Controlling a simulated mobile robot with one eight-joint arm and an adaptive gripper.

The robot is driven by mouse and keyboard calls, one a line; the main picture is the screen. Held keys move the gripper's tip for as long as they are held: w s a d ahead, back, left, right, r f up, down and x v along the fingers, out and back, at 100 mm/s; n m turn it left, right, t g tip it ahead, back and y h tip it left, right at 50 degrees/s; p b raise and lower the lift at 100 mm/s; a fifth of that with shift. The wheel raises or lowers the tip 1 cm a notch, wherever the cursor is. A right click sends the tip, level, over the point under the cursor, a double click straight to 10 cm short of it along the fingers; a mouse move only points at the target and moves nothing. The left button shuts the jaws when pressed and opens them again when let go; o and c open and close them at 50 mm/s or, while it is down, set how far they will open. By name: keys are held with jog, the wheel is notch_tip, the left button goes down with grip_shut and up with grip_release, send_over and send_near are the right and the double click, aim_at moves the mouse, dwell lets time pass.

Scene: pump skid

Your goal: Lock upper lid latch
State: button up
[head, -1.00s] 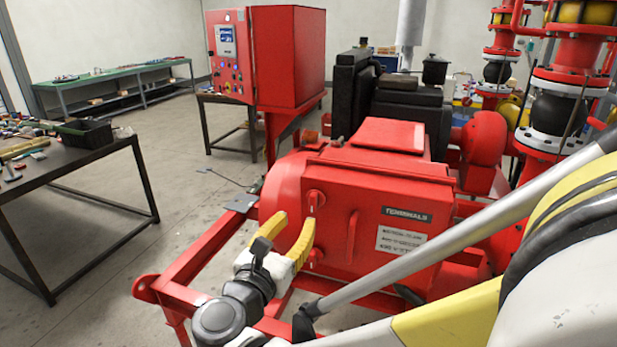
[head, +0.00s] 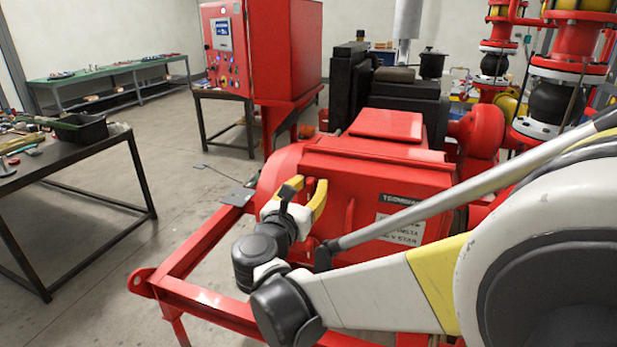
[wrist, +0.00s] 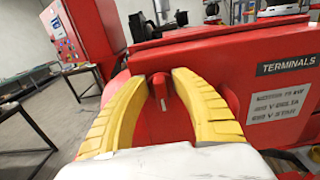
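The red terminal box (head: 375,180) fills the middle of the head view, with a sloped lid front marked TERMINALS. The upper lid latch (wrist: 160,92) is a small red knob with a whitish mark near its lower end. In the wrist view it shows between my yellow fingers, its grip roughly upright. My gripper (head: 305,184) is open, with one finger on each side of the latch; it also shows in the wrist view (wrist: 159,76). I cannot tell whether the fingers touch it. The lower latch is mostly hidden behind my wrist in the head view.
A red lid handle (wrist: 232,100) stands just right of the right finger. The red skid rail (head: 195,250) runs below and left of my arm. A control cabinet (head: 290,55) stands behind, and a workbench (head: 65,160) is at left, with open floor between.

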grip_shut()
jog(key=shift+m, duration=0.3)
jog(key=m, duration=0.3)
jog(key=shift+s+d+m, duration=0.1)
jog(key=shift+d+m, duration=0.1)
jog(key=shift+m, duration=0.2)
jog(key=m, duration=0.3)
jog(key=shift+d+f+m, duration=0.15)
jog(key=shift+m, duration=0.15)
jog(key=m, duration=0.5)
jog(key=shift+s+d+f, duration=0.1)
jog(key=shift+d+f, duration=0.05)
jog(key=shift+f, duration=0.05)
jog(key=shift+f+m, duration=0.2)
jog(key=shift+m, duration=2.2)
